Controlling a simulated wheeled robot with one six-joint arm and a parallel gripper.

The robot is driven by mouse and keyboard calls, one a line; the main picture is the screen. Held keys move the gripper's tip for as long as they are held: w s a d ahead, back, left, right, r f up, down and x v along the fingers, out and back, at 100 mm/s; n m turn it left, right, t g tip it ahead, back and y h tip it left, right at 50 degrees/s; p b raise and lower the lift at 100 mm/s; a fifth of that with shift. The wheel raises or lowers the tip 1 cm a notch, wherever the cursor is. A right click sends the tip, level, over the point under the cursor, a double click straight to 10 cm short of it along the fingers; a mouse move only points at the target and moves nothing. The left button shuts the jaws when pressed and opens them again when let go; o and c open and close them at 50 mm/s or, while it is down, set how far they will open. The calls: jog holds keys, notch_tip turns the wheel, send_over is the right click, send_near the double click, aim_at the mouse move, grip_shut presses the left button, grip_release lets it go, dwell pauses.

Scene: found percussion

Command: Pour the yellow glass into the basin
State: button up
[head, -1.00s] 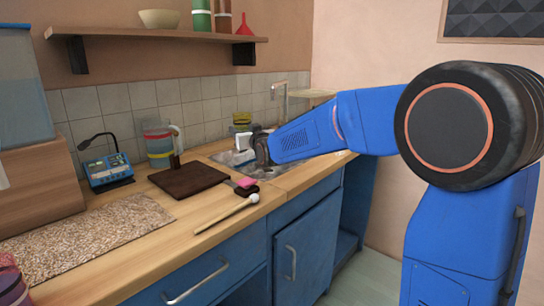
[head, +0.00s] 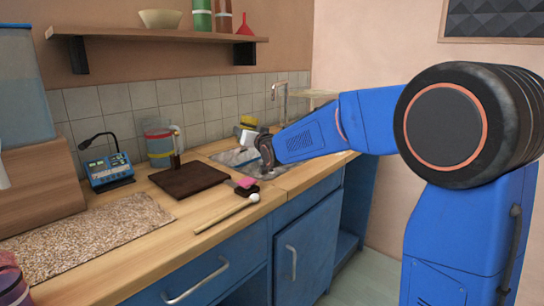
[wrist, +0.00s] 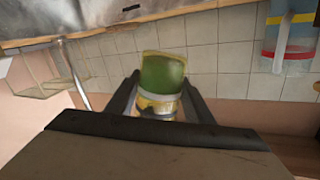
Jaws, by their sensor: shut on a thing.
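My gripper (wrist: 160,98) is shut on the yellow glass (wrist: 163,72). In the wrist view, the glass shows a green end and a yellow band between the two dark fingers. The wrist view is turned over, with the counter at the top, and the green end points toward that side. In the head view, the glass (head: 247,121) is small and partly hidden by my gripper (head: 258,143), above the basin. The basin (head: 232,157) is the metal sink in the counter; part of it shows in the wrist view (wrist: 60,20). I cannot tell whether anything is flowing out.
A faucet (head: 284,95) stands behind the basin. A dark board (head: 188,179), a clear pitcher with coloured bands (head: 158,148), a pink sponge (head: 246,183) and a mallet (head: 228,213) are on the counter to the left and front. The tiled wall is close behind.

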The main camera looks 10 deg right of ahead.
jog(key=shift+w+d+f+m+g, duration=0.2)
jog(key=shift+d+f+m, duration=0.3)
jog(key=shift+m, duration=0.5)
jog(key=shift+w+d+f+m+g, duration=0.1)
jog(key=shift+w+d+f+m, duration=0.15)
jog(key=shift+d+m, duration=0.55)
jog(key=shift+a+m, duration=0.25)
jog(key=shift+m, duration=0.05)
jog(key=shift+f+m, duration=0.25)
jog(key=shift+m, duration=0.25)
jog(key=shift+f+m+p, duration=0.3)
jog(key=shift+f+m, duration=0.5)
jog(key=shift+f, duration=0.2)
jog(key=shift+f+m+g+y+p, duration=0.15)
jog(key=shift+f+m+g+y, duration=0.1)
jog(key=shift+m, duration=0.5)
jog(key=shift+f+m+g+y+p, duration=0.15)
jog(key=shift+f+m, duration=0.1)
jog(key=shift+m, duration=0.5)
jog(key=shift+w+d+r+m+p, duration=0.25)
jog(key=shift+d+r+m+p, duration=0.2)
jog(key=shift+d+m, duration=0.3)
dwell(0.8)
jog(key=shift+d+f+m+y, duration=0.1)
jog(key=shift+f+m+y, duration=0.25)
jog(key=shift+m, duration=0.4)
dwell(0.6)
